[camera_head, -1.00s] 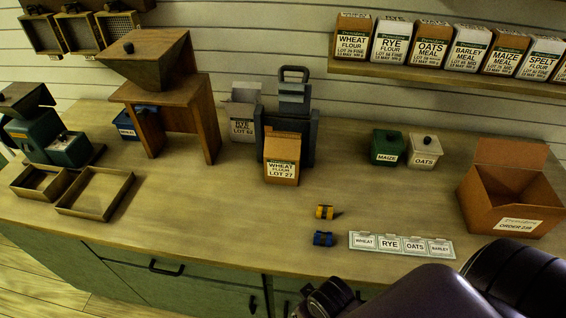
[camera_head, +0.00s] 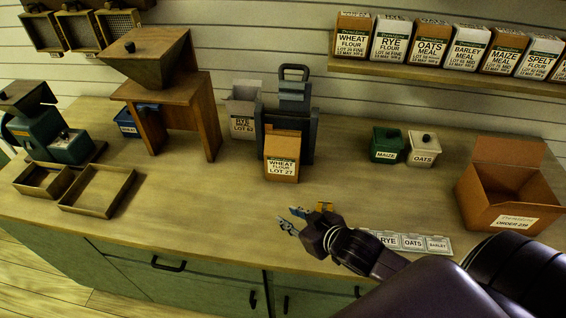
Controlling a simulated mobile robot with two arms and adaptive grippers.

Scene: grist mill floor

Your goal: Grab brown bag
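A brown bag (camera_head: 281,158) labelled wheat flour, lot 27, stands upright on the counter, in front of a dark grey press-like stand (camera_head: 294,98). My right gripper (camera_head: 291,219) is over the counter in front of the bag and apart from it. Its two fingertips are spread, with nothing seen between them. My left gripper is out of view. More brown bags, such as another wheat flour bag (camera_head: 352,44), stand in a row with white ones on the wall shelf.
A label strip (camera_head: 412,242) is partly hidden by my arm. An open cardboard box (camera_head: 487,211) stands at right, a wooden hopper (camera_head: 206,120) at left. Small trays (camera_head: 97,191) lie far left. The counter's middle is mostly clear.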

